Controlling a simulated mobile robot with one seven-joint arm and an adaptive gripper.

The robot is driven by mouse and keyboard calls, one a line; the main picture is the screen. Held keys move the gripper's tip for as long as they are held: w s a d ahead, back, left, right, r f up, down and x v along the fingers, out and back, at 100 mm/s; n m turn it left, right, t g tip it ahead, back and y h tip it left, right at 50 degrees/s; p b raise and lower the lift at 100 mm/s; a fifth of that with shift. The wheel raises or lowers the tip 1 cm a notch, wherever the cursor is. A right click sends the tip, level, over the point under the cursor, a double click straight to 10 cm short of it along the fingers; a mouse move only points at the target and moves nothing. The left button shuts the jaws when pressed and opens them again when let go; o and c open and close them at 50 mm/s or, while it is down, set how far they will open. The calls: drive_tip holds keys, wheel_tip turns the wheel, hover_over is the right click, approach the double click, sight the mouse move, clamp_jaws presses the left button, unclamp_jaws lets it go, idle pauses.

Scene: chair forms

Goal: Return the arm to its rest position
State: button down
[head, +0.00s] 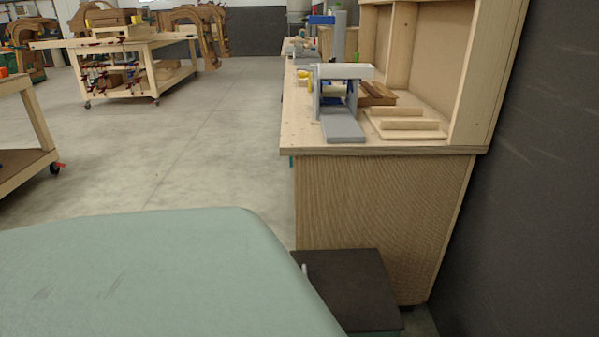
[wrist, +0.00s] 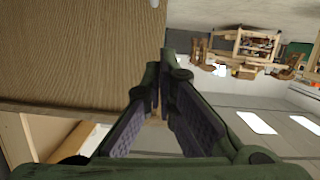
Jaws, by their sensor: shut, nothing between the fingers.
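My gripper (wrist: 160,88) shows in the wrist view, with its two dark green fingers meeting at the tips. It is shut and holds nothing. The wrist picture looks turned, with the workshop's ceiling lights at the lower right. A brown wood-grain panel (wrist: 75,50) fills the upper left of that view, close beside the fingers; I cannot tell the exact gap. My arm and gripper do not show in the head view.
In the head view, a wooden workbench (head: 385,215) stands at right, bearing a grey machine (head: 342,100) and wood pieces (head: 405,123). A low dark-topped box (head: 352,285) sits by its end. A dark wall (head: 530,200) is beyond. A wheeled table (head: 120,45) stands far left; floor between is clear.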

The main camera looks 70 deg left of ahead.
drive_tip(key=shift+v, duration=1.65)
